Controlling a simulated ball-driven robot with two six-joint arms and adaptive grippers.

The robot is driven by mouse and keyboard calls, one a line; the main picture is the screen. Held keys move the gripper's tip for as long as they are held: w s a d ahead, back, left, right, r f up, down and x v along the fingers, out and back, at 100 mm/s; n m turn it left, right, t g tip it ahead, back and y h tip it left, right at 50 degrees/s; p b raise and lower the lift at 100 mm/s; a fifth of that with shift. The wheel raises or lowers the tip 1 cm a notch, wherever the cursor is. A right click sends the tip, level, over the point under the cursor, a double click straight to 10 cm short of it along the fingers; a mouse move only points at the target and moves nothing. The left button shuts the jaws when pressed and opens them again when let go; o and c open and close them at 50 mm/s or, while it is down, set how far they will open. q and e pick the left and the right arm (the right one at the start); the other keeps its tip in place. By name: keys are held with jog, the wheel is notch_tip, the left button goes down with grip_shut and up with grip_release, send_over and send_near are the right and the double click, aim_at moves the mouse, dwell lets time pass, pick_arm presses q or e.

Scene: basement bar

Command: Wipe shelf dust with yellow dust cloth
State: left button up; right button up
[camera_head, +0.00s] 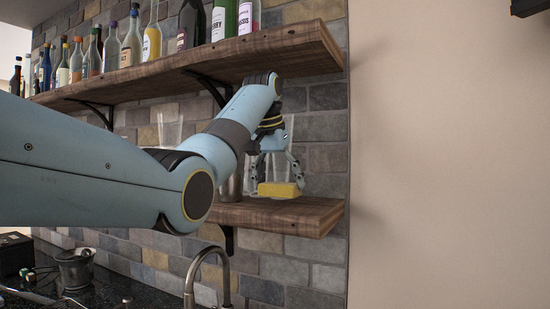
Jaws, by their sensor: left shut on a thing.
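The yellow dust cloth (279,190) is a small folded block at the right part of the lower wooden shelf (285,215). My left gripper (278,178) points down and is shut on the cloth. The cloth is at the shelf's top surface; I cannot tell whether it touches the wood. Dust on the shelf is too small to make out. My left arm comes in from the left and hides much of the lower shelf. My right gripper is not in view.
Clear glasses (170,130) and a metal cup (231,187) stand near my left arm. Several bottles (152,42) line the upper shelf (240,55) above my gripper. A curved tap (190,285) rises below the lower shelf. The wall at the right is bare.

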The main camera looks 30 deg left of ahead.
pick_arm(q)
jog(key=shift+d+r, duration=0.25)
jog(key=shift+r, duration=0.7)
jog(key=shift+a+r, duration=0.25)
jog(key=shift+r, duration=0.8)
jog(key=shift+d+r, duration=0.2)
jog(key=shift+r, duration=0.45)
jog(key=shift+a, duration=0.15)
jog(key=shift+f, duration=0.1)
